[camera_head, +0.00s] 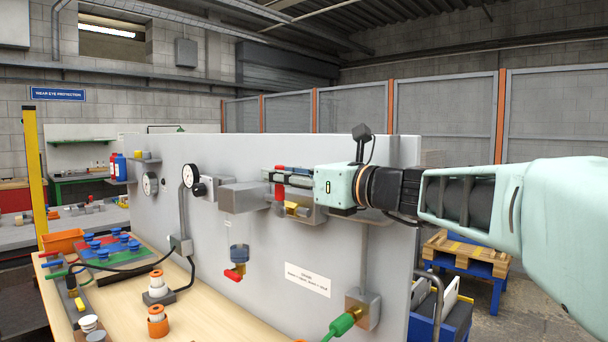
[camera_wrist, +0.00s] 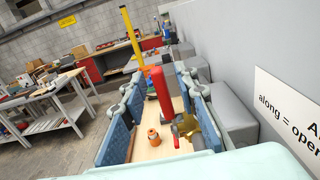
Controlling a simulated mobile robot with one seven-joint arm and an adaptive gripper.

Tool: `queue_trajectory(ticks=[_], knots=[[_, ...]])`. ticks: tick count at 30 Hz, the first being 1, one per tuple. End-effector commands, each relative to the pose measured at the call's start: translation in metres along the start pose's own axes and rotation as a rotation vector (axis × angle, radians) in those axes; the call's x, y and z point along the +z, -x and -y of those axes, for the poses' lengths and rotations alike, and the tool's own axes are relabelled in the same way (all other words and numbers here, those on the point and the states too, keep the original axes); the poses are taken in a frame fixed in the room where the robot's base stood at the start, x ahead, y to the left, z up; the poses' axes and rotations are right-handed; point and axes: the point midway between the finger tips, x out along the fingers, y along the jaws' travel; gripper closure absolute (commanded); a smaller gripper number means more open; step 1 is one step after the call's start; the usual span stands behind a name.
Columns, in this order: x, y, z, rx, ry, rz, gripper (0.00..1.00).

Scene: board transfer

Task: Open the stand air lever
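The lever is a red handle (camera_wrist: 161,92) on a brass valve (camera_wrist: 188,127), seen in the wrist view. In the head view the red handle (camera_head: 279,190) shows just below my gripper's fingers, with the brass valve body (camera_head: 296,209) beside it on the grey panel. My gripper (camera_head: 288,175) reaches in from the right at the panel. In the wrist view my gripper (camera_wrist: 162,115) is open, its blue-grey fingers on either side of the red handle, with visible gaps. Whether either finger touches the handle is not clear.
The upright panel (camera_head: 340,215) carries gauges (camera_head: 190,173), grey boxes and a filter (camera_head: 239,254) with another small red handle (camera_head: 234,273). A label (camera_head: 307,279) is below the valve; in the wrist view its sign (camera_wrist: 290,115) partly reads "along = open". A wooden bench (camera_head: 205,322) lies below.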

Motion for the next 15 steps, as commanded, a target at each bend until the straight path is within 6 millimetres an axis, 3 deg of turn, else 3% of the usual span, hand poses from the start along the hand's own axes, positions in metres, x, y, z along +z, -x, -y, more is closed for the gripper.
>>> queue_trajectory(ticks=[13,15], knots=[[0.0002,-0.0001,-0.0022,0.0,0.0,0.0,0.72],[0.0002,-0.0001,-0.0022,0.0,0.0,0.0,0.78]])
